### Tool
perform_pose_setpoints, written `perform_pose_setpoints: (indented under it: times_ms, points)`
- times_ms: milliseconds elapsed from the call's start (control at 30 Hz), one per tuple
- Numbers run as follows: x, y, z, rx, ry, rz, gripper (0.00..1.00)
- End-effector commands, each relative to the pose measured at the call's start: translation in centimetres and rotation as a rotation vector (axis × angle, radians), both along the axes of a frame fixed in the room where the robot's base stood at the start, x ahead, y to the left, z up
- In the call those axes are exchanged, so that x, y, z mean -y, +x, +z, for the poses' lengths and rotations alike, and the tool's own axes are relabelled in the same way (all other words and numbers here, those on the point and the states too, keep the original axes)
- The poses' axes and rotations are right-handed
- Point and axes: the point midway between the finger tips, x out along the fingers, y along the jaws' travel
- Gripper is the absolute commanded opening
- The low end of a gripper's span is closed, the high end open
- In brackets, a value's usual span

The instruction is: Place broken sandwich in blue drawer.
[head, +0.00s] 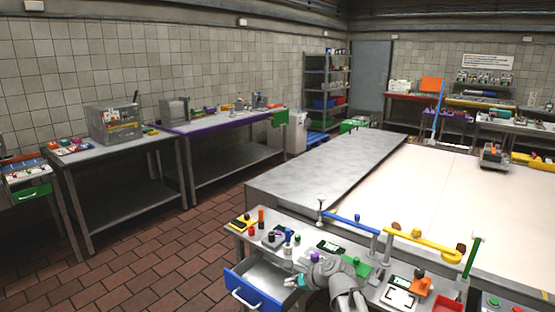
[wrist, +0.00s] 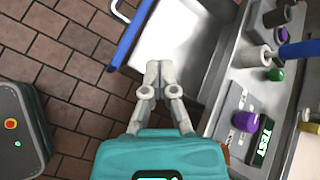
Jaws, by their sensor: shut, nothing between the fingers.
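The blue drawer (head: 250,292) stands pulled open at the front left of the near workbench. In the wrist view its blue front edge (wrist: 131,38) and pale inner floor (wrist: 185,30) show, and the visible part of the floor is bare. My gripper (wrist: 159,66) is shut and empty, with its fingertips together over the drawer. In the head view, my gripper (head: 290,282) is small and reaches left to the drawer's right side. I cannot make out a broken sandwich in either view. Small brown round things (head: 395,226) lie by the conveyor edge; whether any is broken cannot be told.
The near workbench (head: 238,233) carries several small bottles, a black device (head: 330,247) and a red bin (head: 447,304). Blue (head: 350,222) and yellow (head: 425,243) bars stand along the conveyor (head: 430,185). A grey box (wrist: 20,130) stands on the tiled floor, otherwise clear left of the drawer.

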Motion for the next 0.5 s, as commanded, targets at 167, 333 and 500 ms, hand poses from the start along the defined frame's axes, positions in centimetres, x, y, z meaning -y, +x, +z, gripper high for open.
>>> perform_pose_setpoints:
  times_ms: [167,333,500]
  points:
    - [1.8,-2.6,-1.2,0.091,-0.248,0.229,0.00]
    - [3.9,-4.9,-2.3,0.151,-0.463,0.467,0.00]
    - [6.3,-7.3,-3.0,0.187,-0.649,0.721,0.00]
